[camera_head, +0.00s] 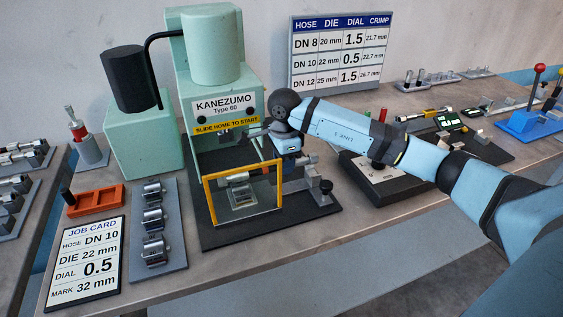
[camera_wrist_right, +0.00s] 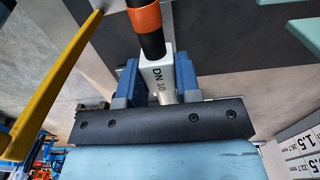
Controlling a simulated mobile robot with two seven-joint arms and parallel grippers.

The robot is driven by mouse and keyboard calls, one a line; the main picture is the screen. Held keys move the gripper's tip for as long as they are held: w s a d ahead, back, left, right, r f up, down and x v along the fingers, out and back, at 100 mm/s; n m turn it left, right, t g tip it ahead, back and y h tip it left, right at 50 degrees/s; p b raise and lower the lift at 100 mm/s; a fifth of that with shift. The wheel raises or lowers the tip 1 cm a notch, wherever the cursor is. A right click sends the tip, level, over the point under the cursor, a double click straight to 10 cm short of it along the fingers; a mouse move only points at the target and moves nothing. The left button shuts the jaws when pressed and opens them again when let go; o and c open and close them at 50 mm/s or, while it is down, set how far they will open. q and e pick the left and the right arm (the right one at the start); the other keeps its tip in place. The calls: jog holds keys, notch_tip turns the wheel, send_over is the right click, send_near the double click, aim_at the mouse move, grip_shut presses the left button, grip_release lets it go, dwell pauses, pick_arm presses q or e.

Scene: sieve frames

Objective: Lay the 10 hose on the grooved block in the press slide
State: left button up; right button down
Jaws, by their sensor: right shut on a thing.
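The DN 10 hose (camera_wrist_right: 150,42) shows in the right wrist view as a black tube with an orange band and a pale block marked DN 10. My right gripper (camera_wrist_right: 157,82) is shut on that marked block, with a blue finger on each side. The grooved block (camera_head: 243,198) seems to be the grey piece low in the press, behind the yellow-framed guard (camera_head: 277,190). My left gripper is not in view.
A job card (camera_head: 85,262) reading DN 10, die 22 mm, lies at the front left. A grey rack of metal dies (camera_head: 172,262) and an orange tray (camera_head: 93,200) are beside it. A dark box (camera_head: 385,190) stands right of the press, under my right arm.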

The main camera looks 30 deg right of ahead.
jog(key=shift+s+r, duration=0.25)
jog(key=shift+w+f, duration=0.1)
jog(key=shift+f, duration=0.05)
jog(key=shift+f+b, duration=0.8)
jog(key=shift+f, duration=0.3)
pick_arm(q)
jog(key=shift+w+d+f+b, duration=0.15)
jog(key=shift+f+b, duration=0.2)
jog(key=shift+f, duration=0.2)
pick_arm(e)
jog(key=shift+f, duration=0.25)
pick_arm(q)
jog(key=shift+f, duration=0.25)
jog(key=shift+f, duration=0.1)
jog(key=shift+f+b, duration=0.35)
jog(key=shift+b, duration=0.15)
pick_arm(e)
jog(key=shift+f, duration=0.5)
